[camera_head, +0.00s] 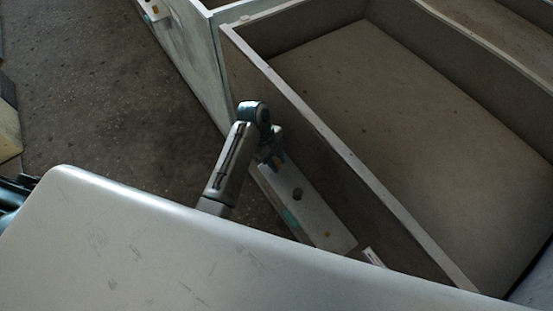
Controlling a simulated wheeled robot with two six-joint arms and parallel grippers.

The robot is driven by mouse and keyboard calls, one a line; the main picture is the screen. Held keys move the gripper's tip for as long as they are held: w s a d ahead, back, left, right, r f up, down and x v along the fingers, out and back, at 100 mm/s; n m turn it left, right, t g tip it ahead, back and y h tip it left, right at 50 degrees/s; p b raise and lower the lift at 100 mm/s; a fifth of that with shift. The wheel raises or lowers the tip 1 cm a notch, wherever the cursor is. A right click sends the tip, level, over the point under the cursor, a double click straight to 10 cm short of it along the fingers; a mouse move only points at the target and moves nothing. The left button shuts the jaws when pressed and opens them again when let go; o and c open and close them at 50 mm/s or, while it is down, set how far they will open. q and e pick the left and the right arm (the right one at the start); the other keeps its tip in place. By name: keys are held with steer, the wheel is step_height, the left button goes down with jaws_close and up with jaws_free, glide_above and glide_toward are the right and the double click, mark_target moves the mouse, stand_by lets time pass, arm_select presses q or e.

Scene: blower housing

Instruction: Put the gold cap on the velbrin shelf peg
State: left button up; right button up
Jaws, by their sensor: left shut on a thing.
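My left gripper (273,156) is over the far end of a narrow pale ledge (318,215) on the outer side of a large bin. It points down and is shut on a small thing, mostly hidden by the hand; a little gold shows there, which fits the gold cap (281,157). The ledge carries a dark round spot (297,194), peg or hole, I cannot tell which. It also has a teal patch (290,218) and a small yellow spot (327,233). Which feature is the velbrin peg I cannot tell. My right gripper is out of view.
The large open bin (300,108) right of the ledge looks empty, with a high wall beside my gripper. Another bin with a similar marked ledge (153,9) is at the top. Dark floor (110,90) lies open on the left. A pale surface fills the bottom.

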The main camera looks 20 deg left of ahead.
arm_select(q)
steer(key=shift+f, duration=0.45)
steer(key=shift+f, duration=0.4)
steer(key=o, duration=1)
steer(key=shift+r, duration=0.1)
steer(key=v, duration=1)
steer(key=shift+a+r, duration=0.15)
steer(key=shift+r, duration=0.2)
